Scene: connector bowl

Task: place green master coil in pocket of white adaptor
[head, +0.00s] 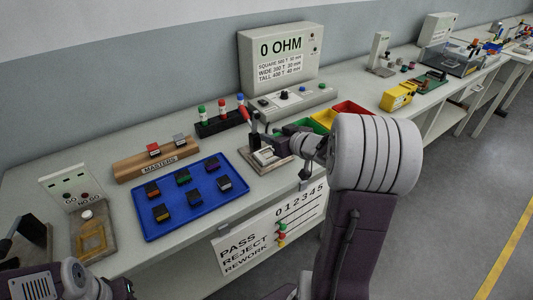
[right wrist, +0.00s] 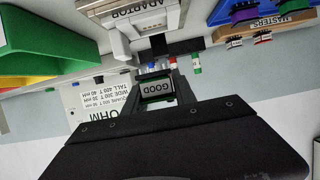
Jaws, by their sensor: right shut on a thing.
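The green master coil (right wrist: 157,88), a block with a label reading GOOD and green edges, sits between the fingers of my right gripper (right wrist: 158,78) in the right wrist view. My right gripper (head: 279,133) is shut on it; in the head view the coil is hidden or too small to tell. The white adaptor (head: 265,156) stands on a brown base on the bench, just below and left of that gripper. It also shows in the right wrist view (right wrist: 140,18), apart from the coil. Only part of my left arm shows at bottom left, without its fingers.
A toggle clamp with a red handle (head: 245,113) rises beside the adaptor. A wooden MASTERS rack (head: 157,165) holds a red and a grey coil. A blue tray (head: 150,228) holds several dark coils. Yellow, green and red bins (head: 350,107) stand right, a meter (head: 280,55) behind.

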